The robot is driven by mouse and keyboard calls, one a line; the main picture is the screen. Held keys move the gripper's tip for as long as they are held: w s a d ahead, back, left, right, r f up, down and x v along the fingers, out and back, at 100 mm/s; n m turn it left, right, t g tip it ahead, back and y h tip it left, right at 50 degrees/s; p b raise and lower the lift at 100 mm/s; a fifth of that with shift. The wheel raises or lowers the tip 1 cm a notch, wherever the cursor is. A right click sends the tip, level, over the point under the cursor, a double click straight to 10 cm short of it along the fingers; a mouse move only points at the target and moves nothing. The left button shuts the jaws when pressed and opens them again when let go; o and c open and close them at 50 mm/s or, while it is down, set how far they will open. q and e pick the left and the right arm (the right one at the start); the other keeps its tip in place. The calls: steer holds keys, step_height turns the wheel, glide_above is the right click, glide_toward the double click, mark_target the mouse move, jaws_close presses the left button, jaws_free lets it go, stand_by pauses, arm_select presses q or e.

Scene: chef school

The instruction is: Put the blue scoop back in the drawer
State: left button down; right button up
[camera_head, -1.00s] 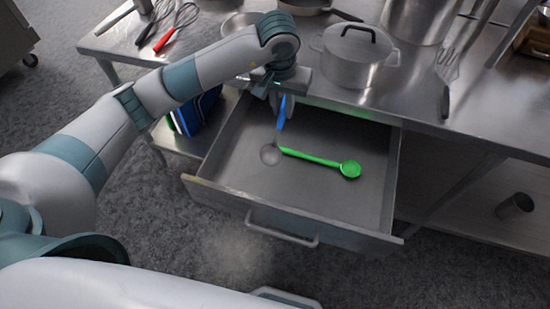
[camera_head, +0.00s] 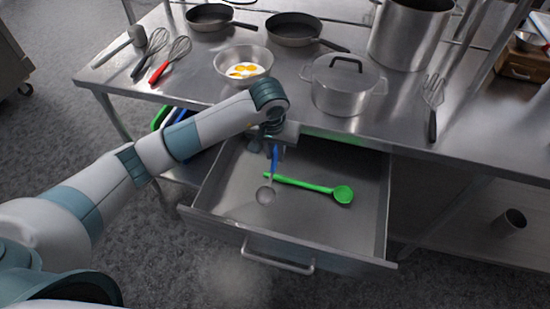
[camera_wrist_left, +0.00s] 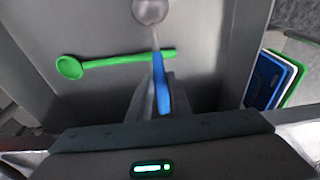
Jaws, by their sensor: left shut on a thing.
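The blue scoop has a blue handle (camera_head: 275,158) and a round metal bowl (camera_head: 265,195). My left gripper (camera_head: 268,147) is shut on the handle, over the back part of the open drawer (camera_head: 225,195). The scoop's bowl points down and forward inside the drawer's outline; I cannot tell if it touches the drawer floor. In the left wrist view the blue handle (camera_wrist_left: 161,85) runs up from the fingers to the bowl (camera_wrist_left: 150,10). A green ladle (camera_head: 315,186) lies on the drawer floor beside the scoop. My right gripper is not in view.
Coloured boards (camera_head: 170,120) stand left of the drawer. The drawer's right half is mostly free.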

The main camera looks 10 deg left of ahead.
mark_target(275, 159)
arm_select(q)
step_height(275, 159, down, 3)
steer(key=shift+r+p, duration=0.1)
steer(key=shift+p, duration=0.35)
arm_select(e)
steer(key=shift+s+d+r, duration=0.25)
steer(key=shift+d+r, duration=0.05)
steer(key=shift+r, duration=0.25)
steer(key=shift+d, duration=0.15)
arm_select(q)
steer(key=shift+f, duration=0.25)
steer(key=c, duration=1.6)
jaws_free()
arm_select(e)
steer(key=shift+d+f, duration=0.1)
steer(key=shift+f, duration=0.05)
arm_select(q)
steer(key=shift+r, duration=0.1)
